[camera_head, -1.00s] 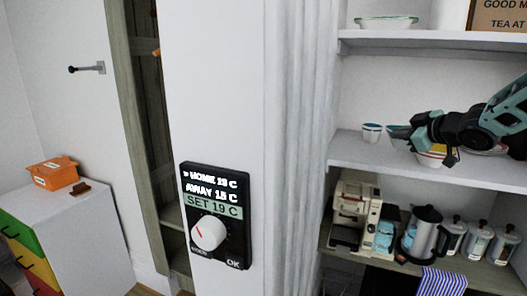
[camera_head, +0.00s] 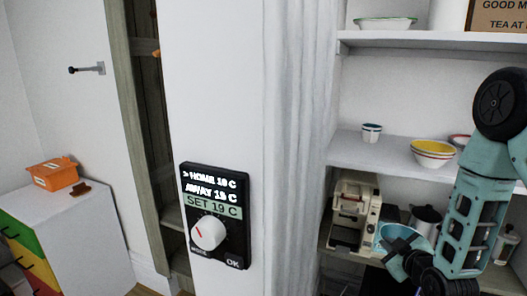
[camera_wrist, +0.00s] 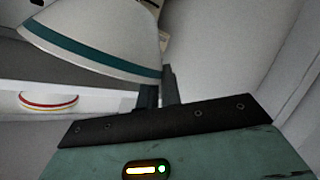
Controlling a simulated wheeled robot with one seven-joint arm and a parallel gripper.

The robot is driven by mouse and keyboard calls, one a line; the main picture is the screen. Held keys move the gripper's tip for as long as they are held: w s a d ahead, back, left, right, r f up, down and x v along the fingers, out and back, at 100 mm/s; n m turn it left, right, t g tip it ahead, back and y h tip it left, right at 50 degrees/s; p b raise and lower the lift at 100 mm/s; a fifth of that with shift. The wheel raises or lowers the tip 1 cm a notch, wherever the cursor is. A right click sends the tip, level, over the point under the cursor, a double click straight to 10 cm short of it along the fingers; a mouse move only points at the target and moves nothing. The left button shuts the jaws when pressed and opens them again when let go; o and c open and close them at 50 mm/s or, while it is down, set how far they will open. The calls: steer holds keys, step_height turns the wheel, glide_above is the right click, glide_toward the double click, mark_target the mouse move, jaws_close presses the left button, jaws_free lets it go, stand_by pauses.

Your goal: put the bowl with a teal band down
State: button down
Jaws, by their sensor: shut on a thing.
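The bowl with a teal band (camera_wrist: 100,38) is white outside and fills the upper left of the wrist view, tilted in that picture. My gripper (camera_wrist: 161,88) is shut on its rim. In the head view the bowl (camera_head: 391,237) shows a light blue inside, and my gripper (camera_head: 402,250) holds it in front of the lower counter, below the middle shelf. My gripper and arm hide part of it. I cannot tell whether the bowl touches anything beneath it.
A yellow-and-red banded bowl (camera_head: 433,153) and a small cup (camera_head: 371,132) stand on the middle shelf (camera_head: 360,150). A coffee machine (camera_head: 352,212) is left of the held bowl. A kettle (camera_head: 426,220) is behind my arm. A green-rimmed bowl (camera_head: 386,23) sits on the top shelf.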

steer(key=s+a+f+m+h, duration=0.1)
steer(key=s+f, duration=0.2)
steer(key=f, duration=0.5)
steer(key=shift+s, duration=0.3)
steer(key=shift+r, duration=0.1)
